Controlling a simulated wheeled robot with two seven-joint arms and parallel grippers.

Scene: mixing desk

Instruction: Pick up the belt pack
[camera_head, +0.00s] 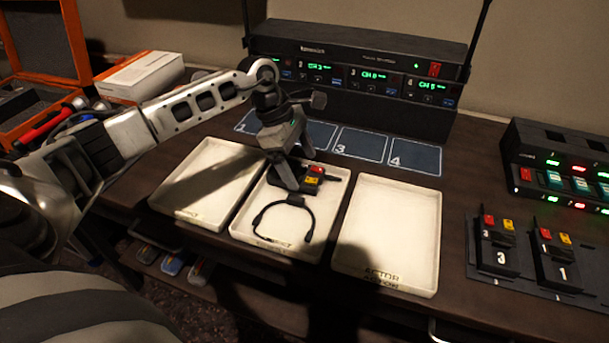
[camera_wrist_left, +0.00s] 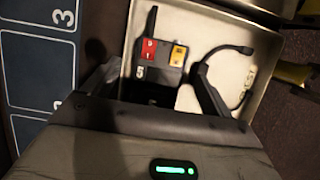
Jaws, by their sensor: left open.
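A black belt pack (camera_head: 315,181) with red and yellow tops lies in the middle white tray (camera_head: 324,216). In the left wrist view the belt pack (camera_wrist_left: 158,70) shows its red and yellow parts, a stubby black antenna and a digit I cannot read surely. My left gripper (camera_head: 288,186) is low over this tray, fingers pointing down. In the wrist view the open fingers (camera_wrist_left: 153,86) stand on either side of the belt pack's lower end, with gaps visible. The gripper hides part of the pack in the head view. My right gripper is not in view.
A black headset (camera_head: 283,216) lies in the same tray, close in front. Empty trays stand left (camera_head: 205,180) and right (camera_head: 388,230). Belt packs 3 (camera_head: 497,250) and 1 (camera_head: 556,262) sit in a rack at right. A rack radio unit (camera_head: 360,80) stands behind.

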